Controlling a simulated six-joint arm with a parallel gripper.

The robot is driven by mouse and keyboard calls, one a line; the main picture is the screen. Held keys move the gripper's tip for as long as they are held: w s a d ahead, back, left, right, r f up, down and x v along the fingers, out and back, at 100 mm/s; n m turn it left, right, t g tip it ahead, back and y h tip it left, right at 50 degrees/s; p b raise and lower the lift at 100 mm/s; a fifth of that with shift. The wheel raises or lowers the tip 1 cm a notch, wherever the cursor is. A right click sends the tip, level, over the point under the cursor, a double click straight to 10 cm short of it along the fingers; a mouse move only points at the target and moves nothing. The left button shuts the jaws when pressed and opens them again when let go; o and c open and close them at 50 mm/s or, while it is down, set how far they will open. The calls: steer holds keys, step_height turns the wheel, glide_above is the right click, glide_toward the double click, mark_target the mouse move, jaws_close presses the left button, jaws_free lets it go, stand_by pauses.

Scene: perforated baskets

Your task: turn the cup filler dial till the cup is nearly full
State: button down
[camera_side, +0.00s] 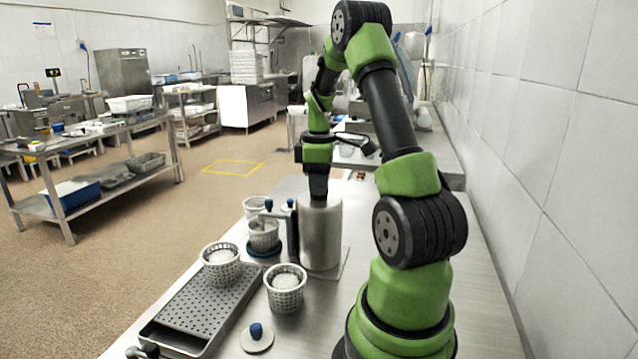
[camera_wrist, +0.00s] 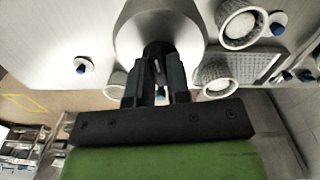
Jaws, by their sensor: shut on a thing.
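The filler is a tall grey metal cylinder (camera_side: 320,235) on the bench. My gripper (camera_side: 319,198) points straight down at its top. In the wrist view my gripper (camera_wrist: 158,65) is shut on a dark dial (camera_wrist: 157,47) at the centre of the round lid. The fingers hide most of the dial, so its angle cannot be read.
Another basket (camera_side: 254,207) stands behind the cup. A filled basket (camera_side: 221,265) sits on the perforated tray (camera_side: 205,305), and one (camera_side: 286,288) stands on the bench. A blue-knobbed disc (camera_side: 256,338) lies in front. A tiled wall is at right.

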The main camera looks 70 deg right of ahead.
steer(key=m, duration=0.6)
steer(key=shift+m, duration=0.3)
steer(key=m, duration=0.5)
stand_by(0.4)
steer(key=c, duration=1.1)
jaws_free()
step_height(320, 180, up, 10)
